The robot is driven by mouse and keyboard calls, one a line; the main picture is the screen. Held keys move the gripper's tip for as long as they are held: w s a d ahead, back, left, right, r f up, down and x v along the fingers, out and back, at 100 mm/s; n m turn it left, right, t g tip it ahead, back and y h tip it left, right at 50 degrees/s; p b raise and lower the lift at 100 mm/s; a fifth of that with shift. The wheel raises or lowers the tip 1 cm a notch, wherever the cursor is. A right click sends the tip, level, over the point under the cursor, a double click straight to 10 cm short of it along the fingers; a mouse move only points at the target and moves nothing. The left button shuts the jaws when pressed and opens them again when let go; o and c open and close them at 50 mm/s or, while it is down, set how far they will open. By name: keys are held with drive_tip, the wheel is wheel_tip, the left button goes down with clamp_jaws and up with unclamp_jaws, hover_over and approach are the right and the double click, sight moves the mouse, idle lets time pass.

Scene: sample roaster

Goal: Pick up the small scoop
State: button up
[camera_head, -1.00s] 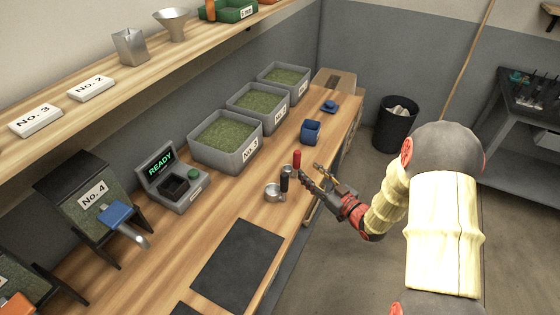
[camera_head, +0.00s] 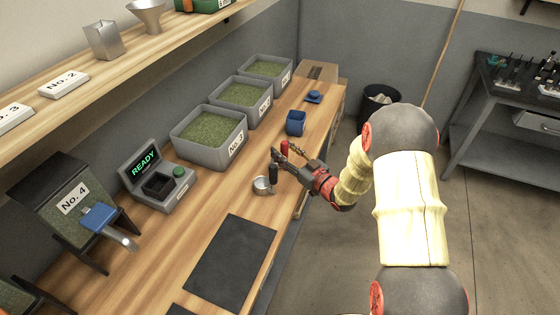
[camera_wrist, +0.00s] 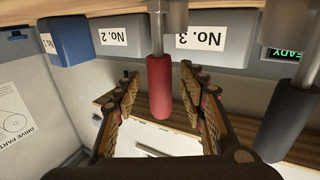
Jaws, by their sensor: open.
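A small metal scoop with a red upright handle (camera_head: 284,147) stands on the wooden bench; its cup is mostly hidden by my gripper in the head view. In the wrist view the red handle (camera_wrist: 160,88) lies between my two spread fingers, with visible gaps on both sides. My gripper (camera_head: 282,157) is open at the handles, reaching in from the right. A larger metal scoop (camera_head: 261,186) with a black handle (camera_head: 273,173) stands beside it, nearer the camera. Its black handle also shows to the right of the fingers in the wrist view (camera_wrist: 288,120).
Grey bins of green beans (camera_head: 210,133) line the wall behind. A blue container (camera_head: 296,122) stands beyond the scoops. A display unit reading READY (camera_head: 160,185) stands to the left. A dark mat (camera_head: 231,262) lies in front. The bench edge is close on the right.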

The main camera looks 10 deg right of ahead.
drive_tip(key=shift+c, duration=0.4)
clamp_jaws()
drive_tip(key=shift+r, duration=0.1)
